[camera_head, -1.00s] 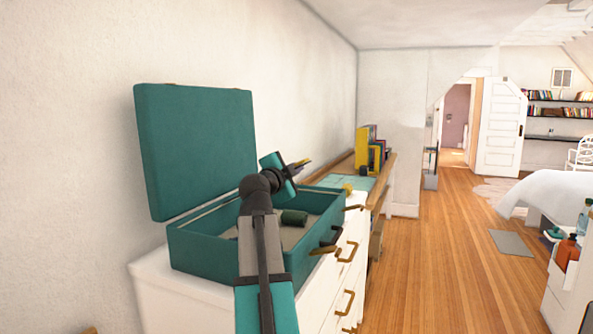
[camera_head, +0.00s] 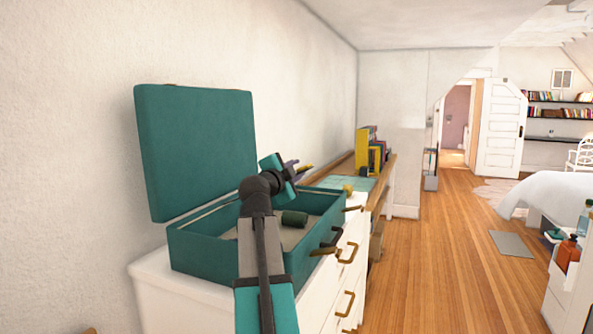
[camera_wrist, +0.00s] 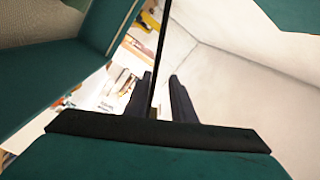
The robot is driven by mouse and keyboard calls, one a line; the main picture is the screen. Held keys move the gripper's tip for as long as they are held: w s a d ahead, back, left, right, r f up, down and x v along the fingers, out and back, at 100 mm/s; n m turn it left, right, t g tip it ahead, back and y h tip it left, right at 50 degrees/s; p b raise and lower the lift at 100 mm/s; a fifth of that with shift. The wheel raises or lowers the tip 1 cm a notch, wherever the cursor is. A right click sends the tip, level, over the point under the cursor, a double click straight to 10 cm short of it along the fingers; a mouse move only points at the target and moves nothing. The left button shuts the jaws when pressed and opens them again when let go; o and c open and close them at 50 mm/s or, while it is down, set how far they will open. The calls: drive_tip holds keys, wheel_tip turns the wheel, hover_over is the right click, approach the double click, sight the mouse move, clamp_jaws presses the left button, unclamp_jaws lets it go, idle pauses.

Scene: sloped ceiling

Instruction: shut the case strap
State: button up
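The teal case (camera_head: 205,252) stands on a white dresser with its lid (camera_head: 195,148) raised and leaning back toward the wall. My gripper (camera_head: 300,167) is above the case's far end, to the right of the lid, and touches nothing that I can see. In the wrist view my gripper (camera_wrist: 162,97) has its two dark fingers apart and empty. A teal panel with a beige face (camera_wrist: 65,75) fills the left there, likely part of the case.
The white dresser (camera_head: 180,305) has brass pulls on its front. Behind it a wooden desk (camera_head: 385,185) holds upright books (camera_head: 366,148). The wall is close behind the lid. Wooden floor (camera_head: 440,260) is open on the right, before a bed (camera_head: 555,192).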

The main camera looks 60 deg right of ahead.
drive_tip(key=s+a, duration=0.2)
drive_tip(key=a, duration=1.1)
drive_tip(key=shift+a, duration=0.3)
drive_tip(key=shift+s, duration=0.1)
